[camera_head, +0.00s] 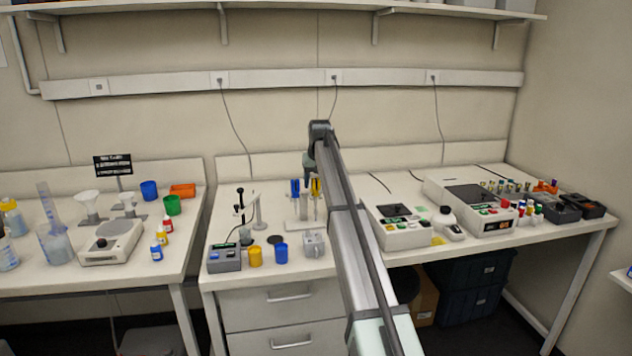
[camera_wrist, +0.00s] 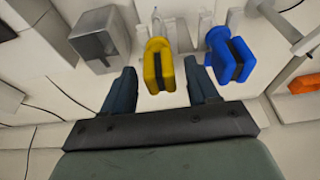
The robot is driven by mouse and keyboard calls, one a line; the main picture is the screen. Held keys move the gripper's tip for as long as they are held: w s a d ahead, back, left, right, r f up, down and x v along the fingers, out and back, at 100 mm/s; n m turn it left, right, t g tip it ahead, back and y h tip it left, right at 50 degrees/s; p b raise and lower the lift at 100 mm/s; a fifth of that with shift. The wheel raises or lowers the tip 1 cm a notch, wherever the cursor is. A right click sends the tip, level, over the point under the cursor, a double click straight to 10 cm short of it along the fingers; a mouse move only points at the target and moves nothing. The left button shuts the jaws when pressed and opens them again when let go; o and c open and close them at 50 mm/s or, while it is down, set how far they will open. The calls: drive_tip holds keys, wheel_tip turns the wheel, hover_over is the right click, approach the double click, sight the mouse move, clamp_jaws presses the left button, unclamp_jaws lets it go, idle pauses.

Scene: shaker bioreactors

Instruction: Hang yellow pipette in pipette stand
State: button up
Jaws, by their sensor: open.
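The yellow pipette (camera_head: 316,188) is upright at the pipette stand (camera_head: 303,222), to the right of a blue pipette (camera_head: 295,188). In the wrist view the yellow pipette (camera_wrist: 158,66) shows between the two dark fingers of my gripper (camera_wrist: 159,72), with a visible space on each side. My gripper is open. The blue pipette (camera_wrist: 230,55) is just outside the right finger there. Pale parts of the stand (camera_wrist: 182,36) show behind the pipettes. My arm hides part of the stand in the head view, and I cannot tell how the yellow pipette is seated.
A grey device (camera_head: 314,244) stands in front of the stand. A yellow cup (camera_head: 255,257) and a blue cup (camera_head: 281,253) are at front left, beside a control box (camera_head: 224,258). White instruments (camera_head: 402,226) stand to the right.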

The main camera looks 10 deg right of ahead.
drive_tip(key=shift+r, duration=0.15)
drive_tip(key=shift+r, duration=3.35)
drive_tip(key=shift+d, duration=0.1)
